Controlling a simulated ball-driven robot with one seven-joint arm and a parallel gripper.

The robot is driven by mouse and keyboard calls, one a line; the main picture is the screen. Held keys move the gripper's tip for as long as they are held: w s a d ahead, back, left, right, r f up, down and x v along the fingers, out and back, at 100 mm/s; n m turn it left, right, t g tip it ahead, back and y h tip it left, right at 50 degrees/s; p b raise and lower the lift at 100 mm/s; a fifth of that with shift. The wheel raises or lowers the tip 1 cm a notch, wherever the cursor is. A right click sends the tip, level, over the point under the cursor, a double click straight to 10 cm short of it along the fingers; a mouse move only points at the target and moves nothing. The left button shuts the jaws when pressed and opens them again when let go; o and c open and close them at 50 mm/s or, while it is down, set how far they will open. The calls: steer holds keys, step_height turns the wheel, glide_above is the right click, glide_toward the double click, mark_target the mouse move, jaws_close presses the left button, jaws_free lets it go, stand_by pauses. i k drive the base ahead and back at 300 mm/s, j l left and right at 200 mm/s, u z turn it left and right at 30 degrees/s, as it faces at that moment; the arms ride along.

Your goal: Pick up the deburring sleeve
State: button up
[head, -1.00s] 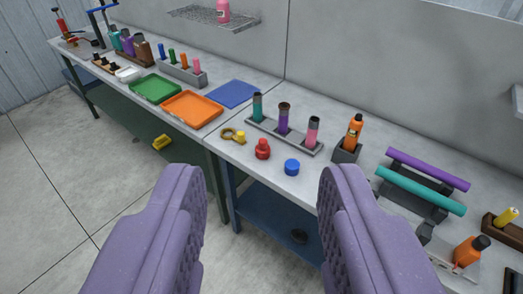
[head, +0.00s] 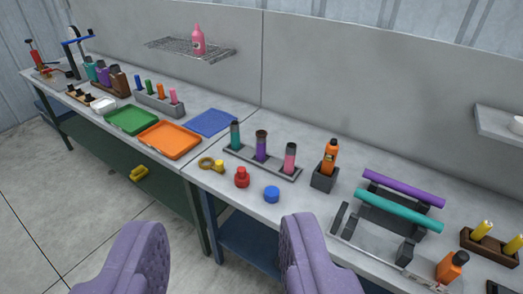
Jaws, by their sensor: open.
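I cannot tell for sure which thing is the deburring sleeve. A grey rack (head: 232,153) on the near bench holds upright a teal cylinder (head: 235,136), a purple cylinder (head: 261,147) and a pink cylinder (head: 290,160). In front of it stand a red knobbed piece (head: 242,178), a blue round cap (head: 271,194) and a small yellow piece (head: 218,167) beside a brass ring (head: 205,163). My gripper (head: 222,240) is open and empty, its two purple fingers wide apart before the bench edge. It touches none of these things.
An orange bottle (head: 331,157) stands in a dark holder. Right of it, a purple tube (head: 403,188) and a teal tube (head: 400,211) lie on dark supports. Orange (head: 170,150), green (head: 132,130) and blue (head: 212,123) trays lie left. A wire shelf (head: 170,47) hangs above.

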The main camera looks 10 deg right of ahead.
mark_target(242, 179)
steer(key=i+u, duration=0.1)
steer(key=i, duration=0.45)
steer(key=i+l+u, duration=0.15)
steer(key=i, duration=0.4)
steer(key=i+l+u, duration=0.1)
steer(key=i, duration=0.45)
steer(key=i+l+u, duration=0.15)
steer(key=i, duration=0.4)
